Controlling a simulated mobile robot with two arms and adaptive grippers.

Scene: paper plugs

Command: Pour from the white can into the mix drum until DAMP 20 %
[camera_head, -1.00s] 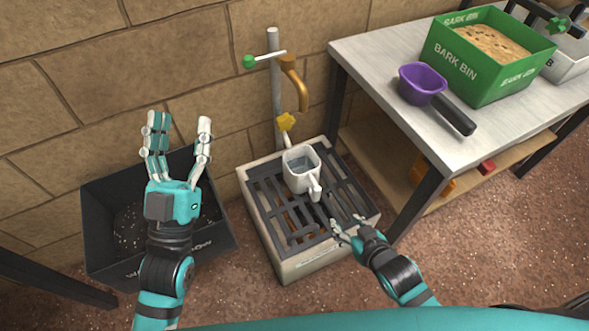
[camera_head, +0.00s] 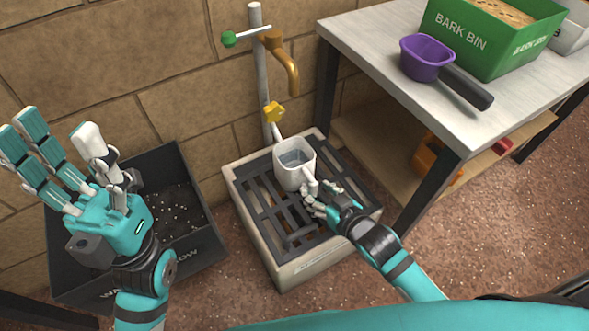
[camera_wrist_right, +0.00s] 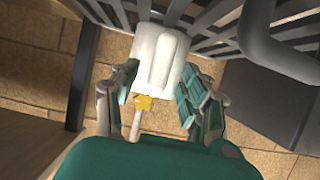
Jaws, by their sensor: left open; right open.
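The white can (camera_head: 292,172) stands upright on the slatted grate below the tap. It has a yellow rose (camera_head: 274,112) on its spout, and greyish liquid shows inside. My right gripper (camera_head: 322,194) is open at the can's handle side. In the right wrist view the can (camera_wrist_right: 160,50) lies ahead of and partly between its open fingers (camera_wrist_right: 158,92); I cannot tell whether they touch it. My left gripper (camera_head: 62,135) is open and empty, raised over the black bin. The mix drum and any damp reading are not in view.
The black bin (camera_head: 205,245) holds dark speckled material. The drain stand (camera_head: 300,265) carries the grate, with a brass tap (camera_head: 290,75) above. A bench (camera_head: 375,60) at right holds a purple scoop (camera_head: 425,58) and a green bark bin (camera_head: 480,50).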

